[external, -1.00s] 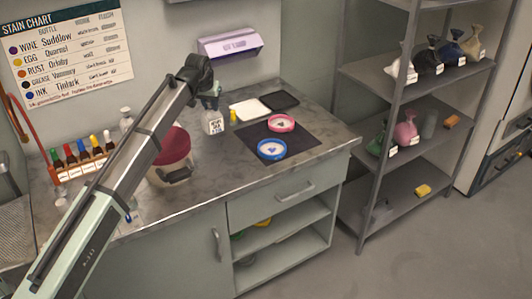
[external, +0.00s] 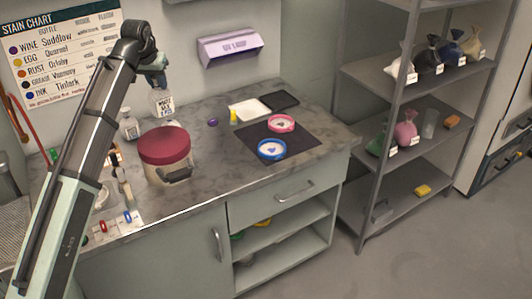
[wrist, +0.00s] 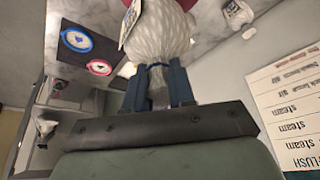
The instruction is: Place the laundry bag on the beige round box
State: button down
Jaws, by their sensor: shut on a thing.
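A pale grey-white laundry bag with a printed tag (external: 162,103) hangs from my gripper (external: 157,83). It is in the air above and behind the box, apart from it. The wrist view shows the bag (wrist: 160,35) close up, with the blue fingers of my gripper (wrist: 160,75) shut on its neck. The beige round box (external: 160,173) stands on the counter with a dark red lid and a dark front handle. In the wrist view the bag hides most of the box; only a bit of red shows behind it.
A purple item (external: 213,122) and yellow item (external: 233,116) lie behind. A rack (external: 420,85) at right holds several bags.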

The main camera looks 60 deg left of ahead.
aim_at(161, 116)
jog(key=shift+s+d+f+m, duration=0.3)
jog(key=shift+s+d+f, duration=0.35)
jog(key=shift+s+d, duration=0.1)
jog(key=shift+d+f, duration=0.1)
jog(key=shift+f, duration=4.9)
jog(key=shift+f, duration=0.15)
jog(key=c, duration=0.9)
grip_release()
jog(key=shift+c, duration=0.2)
jog(key=v, duration=1.2)
jog(key=shift+o, duration=0.2)
